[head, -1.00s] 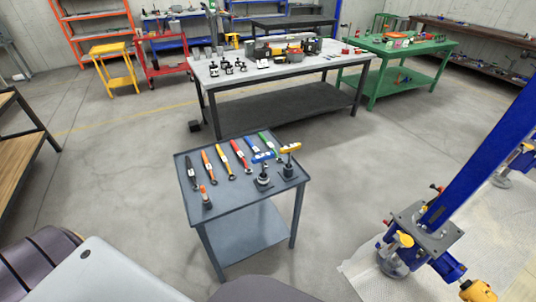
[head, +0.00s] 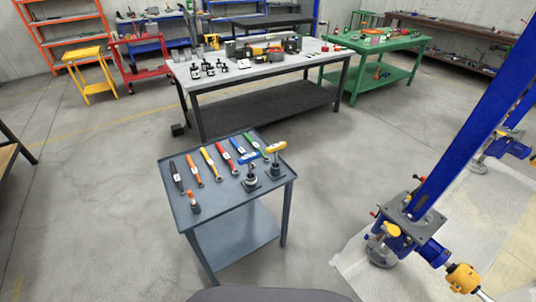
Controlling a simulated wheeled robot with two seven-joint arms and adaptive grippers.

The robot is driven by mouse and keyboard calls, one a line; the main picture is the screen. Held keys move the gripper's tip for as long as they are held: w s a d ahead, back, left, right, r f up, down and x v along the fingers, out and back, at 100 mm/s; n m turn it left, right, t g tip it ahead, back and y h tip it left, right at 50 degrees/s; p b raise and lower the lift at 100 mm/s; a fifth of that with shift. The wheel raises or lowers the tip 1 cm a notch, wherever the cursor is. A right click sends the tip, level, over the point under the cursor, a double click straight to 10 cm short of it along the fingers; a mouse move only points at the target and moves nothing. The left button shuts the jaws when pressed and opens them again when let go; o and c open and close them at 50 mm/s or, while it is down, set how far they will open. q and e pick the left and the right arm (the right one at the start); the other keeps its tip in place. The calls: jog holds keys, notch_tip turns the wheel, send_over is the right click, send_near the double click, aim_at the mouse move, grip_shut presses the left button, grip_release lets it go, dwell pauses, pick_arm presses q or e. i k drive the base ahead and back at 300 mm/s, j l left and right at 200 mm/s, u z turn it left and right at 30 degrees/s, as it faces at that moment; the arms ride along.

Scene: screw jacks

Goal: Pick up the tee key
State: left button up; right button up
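A small grey-blue cart (head: 230,206) stands in front of me in the head view. Near its right end are two T-handled tools upright in dark stands, one with a yellow handle (head: 276,147) and one with a blue handle (head: 249,157). I cannot tell for sure which of them is the tee key. An orange-tipped tool (head: 193,198) stands near the cart's front left corner. Neither of my grippers is in view, and nothing is seen touching the tools.
Several coloured wrenches (head: 194,171) lie in a row on the cart. A blue column on a jack base (head: 400,228) stands at the right. A long grey workbench (head: 215,83) and a green table (head: 398,43) are behind. The floor around the cart is clear.

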aim_at(275, 147)
jog(key=z, duration=1)
jog(key=i+l+z, duration=0.1)
jog(key=i, duration=0.3)
jog(key=i+l, duration=0.25)
jog(key=i, duration=0.2)
jog(key=i+l+z, duration=0.15)
jog(key=i, duration=0.25)
